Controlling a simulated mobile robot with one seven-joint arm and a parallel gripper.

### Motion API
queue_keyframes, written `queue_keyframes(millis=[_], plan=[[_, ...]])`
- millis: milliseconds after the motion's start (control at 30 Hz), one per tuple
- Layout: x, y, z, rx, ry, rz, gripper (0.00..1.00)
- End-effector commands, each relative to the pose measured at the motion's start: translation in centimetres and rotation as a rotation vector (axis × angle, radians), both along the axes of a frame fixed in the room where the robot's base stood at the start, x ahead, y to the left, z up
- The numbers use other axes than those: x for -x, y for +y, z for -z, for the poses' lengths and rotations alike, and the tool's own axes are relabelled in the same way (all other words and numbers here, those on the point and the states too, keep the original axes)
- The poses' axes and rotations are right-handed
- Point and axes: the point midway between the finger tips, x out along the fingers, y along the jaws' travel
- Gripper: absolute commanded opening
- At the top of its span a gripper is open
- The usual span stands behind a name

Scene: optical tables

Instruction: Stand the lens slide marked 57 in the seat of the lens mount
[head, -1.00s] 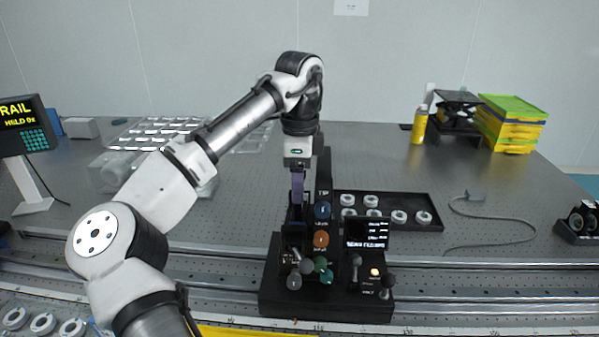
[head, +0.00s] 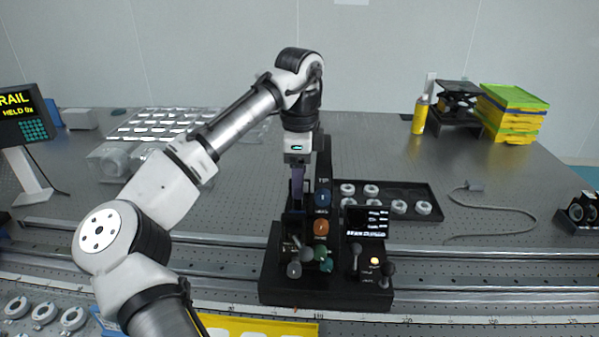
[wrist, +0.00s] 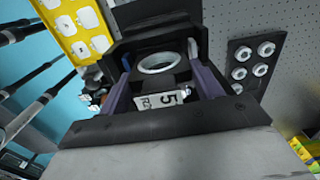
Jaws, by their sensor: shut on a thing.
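My gripper (head: 298,190) reaches down from above, its purple fingers behind the front knobs of the black lens mount (head: 325,290). In the wrist view my gripper (wrist: 160,72) is shut on a dark lens slide with a pale ring (wrist: 160,62) and a white label (wrist: 162,98). The label shows a 5; its other digit is hard to read. The dark mount body surrounds the slide in that view. The slide is hidden in the head view, and I cannot tell whether it touches the seat.
A black tray (head: 432,193) with several pale rings lies behind and right of the mount. A small display (head: 366,221) and levers stand at the mount's right. Rails (head: 480,262) run along the front. A yellow tray (head: 265,328) lies at the front edge.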

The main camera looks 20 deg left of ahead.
Motion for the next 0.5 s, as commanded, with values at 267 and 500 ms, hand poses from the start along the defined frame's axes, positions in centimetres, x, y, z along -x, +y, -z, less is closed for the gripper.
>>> queue_keyframes(millis=[267,500], plan=[[-0.01,-0.02,0.11,0.0,0.0,0.0,0.85],[0.0,-0.01,0.13,0.0,0.0,0.0,0.91]])
